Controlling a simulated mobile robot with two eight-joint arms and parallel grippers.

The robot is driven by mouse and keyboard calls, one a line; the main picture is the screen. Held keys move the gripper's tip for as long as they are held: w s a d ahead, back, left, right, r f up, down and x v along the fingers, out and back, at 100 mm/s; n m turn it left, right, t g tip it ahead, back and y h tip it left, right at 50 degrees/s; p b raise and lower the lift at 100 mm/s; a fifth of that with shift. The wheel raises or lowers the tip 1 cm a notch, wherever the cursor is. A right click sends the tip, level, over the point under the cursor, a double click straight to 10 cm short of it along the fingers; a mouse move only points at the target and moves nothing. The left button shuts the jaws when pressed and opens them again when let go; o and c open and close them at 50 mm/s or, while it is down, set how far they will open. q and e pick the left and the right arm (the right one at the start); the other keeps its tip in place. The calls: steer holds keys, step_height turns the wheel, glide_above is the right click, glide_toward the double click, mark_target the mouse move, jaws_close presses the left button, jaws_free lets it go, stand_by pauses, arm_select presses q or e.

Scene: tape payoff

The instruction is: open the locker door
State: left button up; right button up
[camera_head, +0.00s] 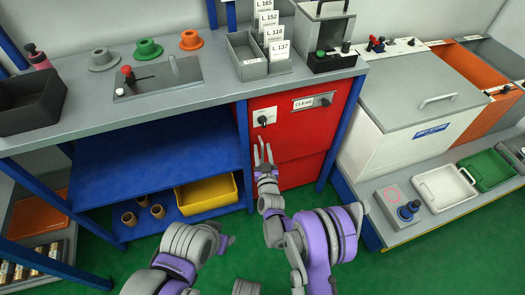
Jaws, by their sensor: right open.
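The red locker (294,135) stands under the bench, and its front looks shut. A dark knob on a white plate (264,117) is at its upper left. A "CLEAR" label (303,103) and a dark latch-like fitting (327,100) are at its upper right. My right gripper (263,147) is open and empty, fingers pointing up, in front of the locker's left edge and below the knob; it looks apart from the knob. My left gripper (228,240) is low, in front of the shelf; its fingers are too unclear to tell their state.
The blue shelf (150,165) is left of the locker, with a yellow bin (207,194) and brown cups (143,201) below. A white chest (415,105) stands to the right. A low ledge holds trays (445,187). Green floor is free in front.

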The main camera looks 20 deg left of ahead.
jaws_close()
stand_by(1.4)
